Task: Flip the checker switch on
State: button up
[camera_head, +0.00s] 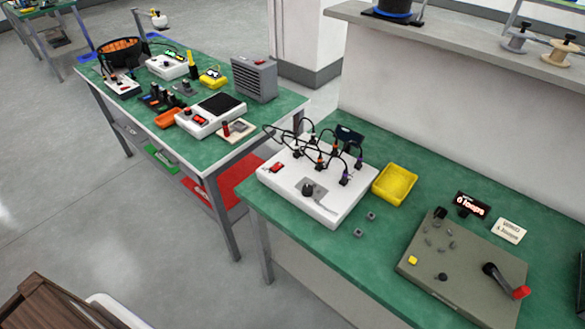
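On the near green bench stands a white box (325,213) with several plugs and looping black cables on top. A small red switch (277,168) sits at its left end and a black knob or lever (308,189) near its front. To its right lies a grey-olive panel (465,262) with a yellow button (413,260), a black button (442,277) and a black lever with a red tip (520,293). Which of these is the checker, and whether its switch is on, I cannot tell. My gripper is not in view.
A yellow tray (395,184) and small grey cubes (359,232) lie between box and panel. Another bench with devices (205,150) is at left. Open floor (110,220) lies in front.

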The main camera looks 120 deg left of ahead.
aim_at(277, 166)
jog(key=u, duration=3.25)
